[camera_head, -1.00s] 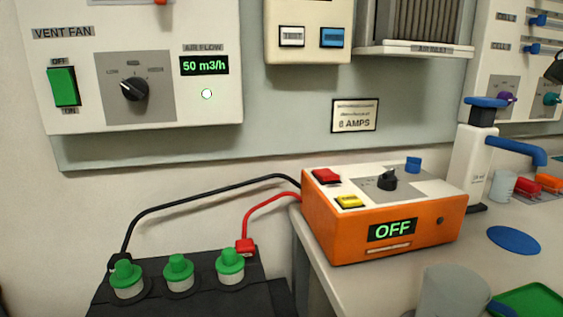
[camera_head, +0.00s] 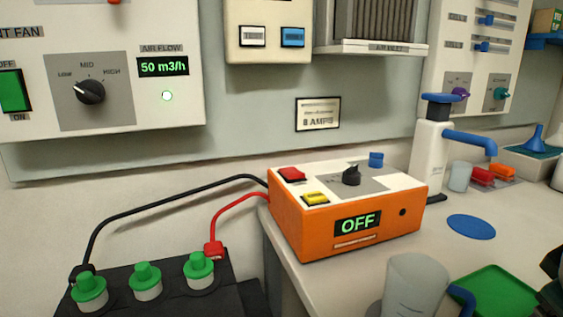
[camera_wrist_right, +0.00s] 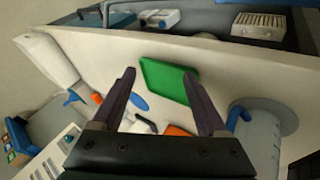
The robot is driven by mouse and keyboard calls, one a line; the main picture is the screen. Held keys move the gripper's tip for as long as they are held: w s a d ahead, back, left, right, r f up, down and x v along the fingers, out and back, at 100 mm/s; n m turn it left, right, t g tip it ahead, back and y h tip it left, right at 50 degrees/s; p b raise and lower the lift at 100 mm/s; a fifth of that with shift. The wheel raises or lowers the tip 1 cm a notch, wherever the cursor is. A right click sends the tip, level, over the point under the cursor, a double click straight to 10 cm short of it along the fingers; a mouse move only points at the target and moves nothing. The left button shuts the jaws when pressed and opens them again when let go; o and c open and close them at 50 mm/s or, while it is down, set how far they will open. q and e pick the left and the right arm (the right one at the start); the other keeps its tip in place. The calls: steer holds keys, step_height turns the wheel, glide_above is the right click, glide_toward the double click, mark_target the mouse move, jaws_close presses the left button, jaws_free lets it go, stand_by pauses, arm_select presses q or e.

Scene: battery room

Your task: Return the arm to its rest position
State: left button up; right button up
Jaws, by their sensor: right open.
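My right gripper (camera_wrist_right: 159,74) is open in the right wrist view. Its two dark fingers stand apart with nothing between them that they touch. Beyond them lie the white bench top (camera_wrist_right: 95,55) and a green tray (camera_wrist_right: 168,80). The tray also shows at the lower right of the head view (camera_head: 495,292). A dark part, probably of my right arm, cuts in at the right edge of the head view, but its shape is unclear. My left gripper is in neither current view.
An orange charger (camera_head: 300,232) reading OFF stands on the bench, wired by black and red cables to a battery with green caps (camera_head: 146,279). A grey jug (camera_head: 412,285), a white pump dispenser (camera_head: 430,160) and a blue disc (camera_head: 471,227) stand or lie nearby.

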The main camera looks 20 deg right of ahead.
steer(key=s+a+f+n+y, duration=0.15)
steer(key=s+a+y, duration=0.3)
steer(key=a, duration=0.55)
steer(key=s+a+f+n+y, duration=0.1)
steer(key=s+a+n+y, duration=0.3)
steer(key=a, duration=0.7)
step_height(320, 180, up, 50)
steer(key=m+h+p, duration=0.1)
steer(key=m+p, duration=0.1)
steer(key=p, duration=4.7)
steer(key=shift+s+d, duration=0.4)
steer(key=shift+s, duration=0.05)
steer(key=shift+f+h, duration=0.15)
steer(key=shift+h, duration=0.1)
